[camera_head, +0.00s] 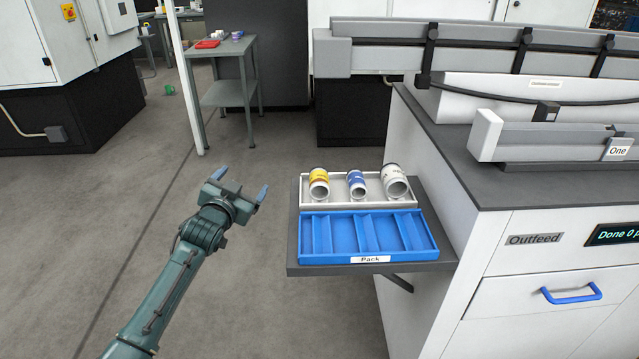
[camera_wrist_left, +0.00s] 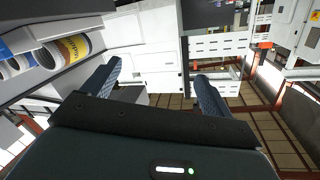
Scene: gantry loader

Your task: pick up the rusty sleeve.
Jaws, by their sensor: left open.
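Three sleeves lie in a light grey tray (camera_head: 336,203) on the small side shelf: one with a yellow band (camera_head: 319,177), one with a blue band (camera_head: 356,180), and a wider whitish one with dark lettering (camera_head: 395,177). My left gripper (camera_head: 242,184) is open and empty, out over the floor to the left of the shelf, apart from the sleeves. In the left wrist view its fingers (camera_wrist_left: 157,74) stand apart with nothing between them, and the yellow-banded sleeve (camera_wrist_left: 73,48) shows at the upper left.
A blue compartmented tray (camera_head: 370,259) labelled Pack sits in front of the grey tray, its compartments empty. The white Outfeed cabinet (camera_head: 535,239) with rails on top stands to the right. A grey table (camera_head: 228,92) is farther back.

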